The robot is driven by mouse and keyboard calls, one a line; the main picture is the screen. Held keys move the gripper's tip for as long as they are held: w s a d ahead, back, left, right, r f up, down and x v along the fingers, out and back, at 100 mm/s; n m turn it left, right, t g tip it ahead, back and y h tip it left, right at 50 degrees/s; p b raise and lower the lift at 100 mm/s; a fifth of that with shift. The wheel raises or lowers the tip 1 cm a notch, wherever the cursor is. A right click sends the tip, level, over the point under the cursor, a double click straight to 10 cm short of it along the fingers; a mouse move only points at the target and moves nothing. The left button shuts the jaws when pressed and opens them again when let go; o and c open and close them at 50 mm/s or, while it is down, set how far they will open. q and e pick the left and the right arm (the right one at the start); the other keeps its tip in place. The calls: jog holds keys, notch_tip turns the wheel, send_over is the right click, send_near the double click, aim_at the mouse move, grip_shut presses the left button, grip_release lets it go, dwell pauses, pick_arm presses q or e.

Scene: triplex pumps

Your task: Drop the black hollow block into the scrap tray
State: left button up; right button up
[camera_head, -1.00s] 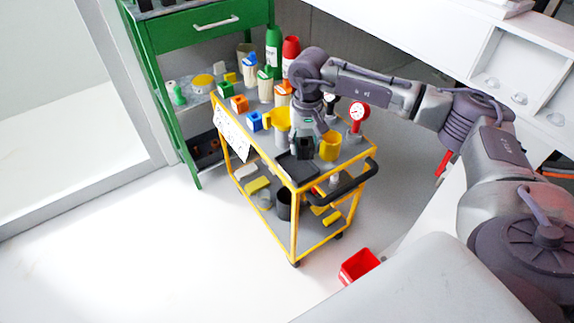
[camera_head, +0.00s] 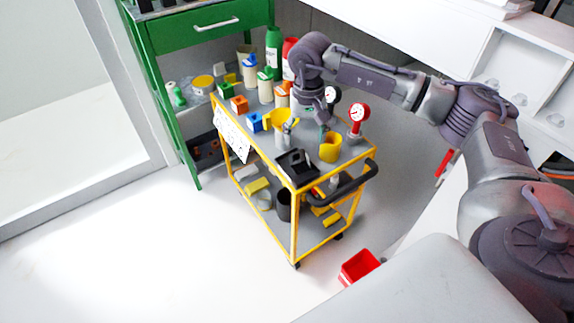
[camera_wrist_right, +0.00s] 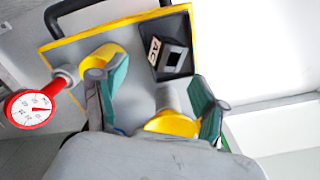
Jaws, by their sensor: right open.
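The black hollow block (camera_head: 297,159) lies in the black scrap tray (camera_head: 285,172) at the near corner of the cart top. In the right wrist view the block (camera_wrist_right: 174,57) shows its square opening and a pale lettered label, inside the tray (camera_wrist_right: 188,68). My right gripper (camera_head: 307,127) is above the cart top, behind the tray and clear of the block. In the right wrist view its two green-padded fingers (camera_wrist_right: 156,98) are spread with nothing held between them. My left gripper is not in view.
A yellow cup (camera_head: 330,148) stands right of the tray, and a red gauge (camera_head: 358,114) behind it. A yellow jug (camera_head: 277,120) and a grey cylinder (camera_head: 283,139) stand near the gripper. Bottles and small coloured blocks fill the back. A red bin (camera_head: 359,267) is on the floor.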

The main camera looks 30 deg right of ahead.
notch_tip(320, 180, up, 9)
jog(key=shift+f, duration=0.15)
dwell(0.4)
